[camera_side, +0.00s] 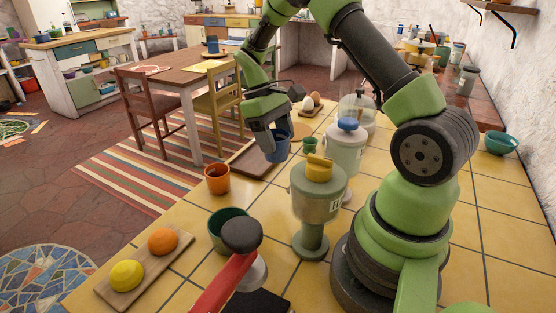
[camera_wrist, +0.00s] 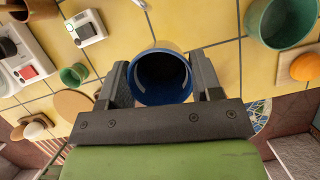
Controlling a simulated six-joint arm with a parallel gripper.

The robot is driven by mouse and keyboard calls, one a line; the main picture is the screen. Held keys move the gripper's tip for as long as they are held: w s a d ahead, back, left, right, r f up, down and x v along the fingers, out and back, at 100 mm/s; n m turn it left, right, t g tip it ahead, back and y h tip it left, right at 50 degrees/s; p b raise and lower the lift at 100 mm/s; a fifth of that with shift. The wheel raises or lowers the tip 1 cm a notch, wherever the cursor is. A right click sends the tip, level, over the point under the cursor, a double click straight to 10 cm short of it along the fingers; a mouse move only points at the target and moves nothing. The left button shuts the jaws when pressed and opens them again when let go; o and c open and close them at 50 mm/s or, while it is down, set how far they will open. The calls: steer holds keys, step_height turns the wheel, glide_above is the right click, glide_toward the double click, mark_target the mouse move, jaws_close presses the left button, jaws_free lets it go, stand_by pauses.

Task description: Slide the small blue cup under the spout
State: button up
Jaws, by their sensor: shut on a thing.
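The small blue cup (camera_side: 279,151) is between the fingers of my gripper (camera_side: 270,130), which is shut on it. In the wrist view the cup (camera_wrist: 160,78) shows its dark inside and blue rim, with a finger on each side of it. In the side view it is over or near a brown board (camera_side: 248,163) at the counter's edge; I cannot tell whether it touches. To its right stand a grey-green dispenser with a yellow lid (camera_side: 318,200) and a white dispenser with a blue lid (camera_side: 345,150). I cannot make out a spout clearly on either.
An orange cup (camera_side: 217,179), a teal pot (camera_side: 228,229) and a small green cup (camera_side: 310,145) stand on the yellow tiles. A board (camera_side: 146,265) bears an orange and a lemon. A red lever with a dark knob (camera_side: 241,235) is in front. Eggs and a glass dome stand behind.

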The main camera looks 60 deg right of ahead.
step_height(320, 180, up, 5)
steer(key=shift+d+f, duration=0.1)
steer(key=shift+f, duration=0.1)
steer(key=s+d+r, duration=0.3)
steer(key=shift+w+f, duration=0.2)
steer(key=shift+f, duration=8)
steer(key=shift+s+a+f, duration=0.1)
steer(key=shift+f, duration=0.1)
steer(key=shift+s+a, duration=1)
steer(key=shift+s, duration=0.1)
steer(key=shift+f, duration=0.1)
steer(key=o, duration=1.1)
